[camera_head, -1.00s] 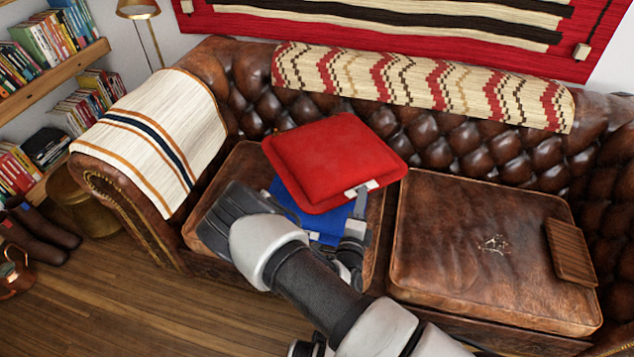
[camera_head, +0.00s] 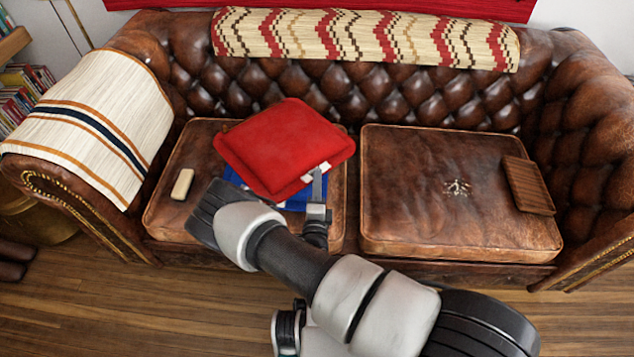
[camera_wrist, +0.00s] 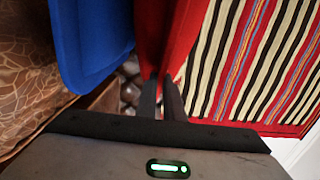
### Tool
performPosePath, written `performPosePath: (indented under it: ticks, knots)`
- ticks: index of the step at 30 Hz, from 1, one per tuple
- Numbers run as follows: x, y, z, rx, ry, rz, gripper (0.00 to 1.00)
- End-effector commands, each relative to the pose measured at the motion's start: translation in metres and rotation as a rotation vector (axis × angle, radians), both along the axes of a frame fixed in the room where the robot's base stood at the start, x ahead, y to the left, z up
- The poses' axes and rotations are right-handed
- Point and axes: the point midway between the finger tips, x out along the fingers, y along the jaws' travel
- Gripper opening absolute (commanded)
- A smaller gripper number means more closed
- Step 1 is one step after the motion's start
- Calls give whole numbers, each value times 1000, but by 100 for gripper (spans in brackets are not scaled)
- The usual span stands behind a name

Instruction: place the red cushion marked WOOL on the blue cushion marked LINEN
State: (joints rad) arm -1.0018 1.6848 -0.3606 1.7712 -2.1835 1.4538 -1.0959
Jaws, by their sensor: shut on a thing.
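The red cushion (camera_head: 283,147) is held up in my gripper (camera_head: 316,180) by its front edge. It is tilted, above the blue cushion (camera_head: 296,204), and hides most of it. The blue cushion rests on the sofa's left seat. Whether the two cushions touch I cannot tell. A pale tag shows at the red cushion's front edge, its lettering unreadable. In the wrist view my fingers (camera_wrist: 163,92) are shut on the red cushion (camera_wrist: 168,35); the blue cushion (camera_wrist: 88,45) appears left of it, apart from the fingers.
A beige block (camera_head: 182,184) lies on the left seat cushion (camera_head: 195,152). A striped throw (camera_head: 95,120) covers the left armrest. A patterned throw (camera_head: 365,38) covers the backrest.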

Motion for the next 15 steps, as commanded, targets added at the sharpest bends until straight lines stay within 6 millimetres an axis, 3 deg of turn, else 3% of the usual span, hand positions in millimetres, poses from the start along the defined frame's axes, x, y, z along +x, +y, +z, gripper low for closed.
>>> performPosePath:
  ticks: [9, 10, 12, 15]
  knots:
    - [1, 1, -2, 2, -5, 2, 0]
    - [0, 1, -2, 0, 0, 1, 13]
    - [0, 0, -2, 0, 0, 1, 24]
    - [0, 0, -2, 0, 0, 1, 26]
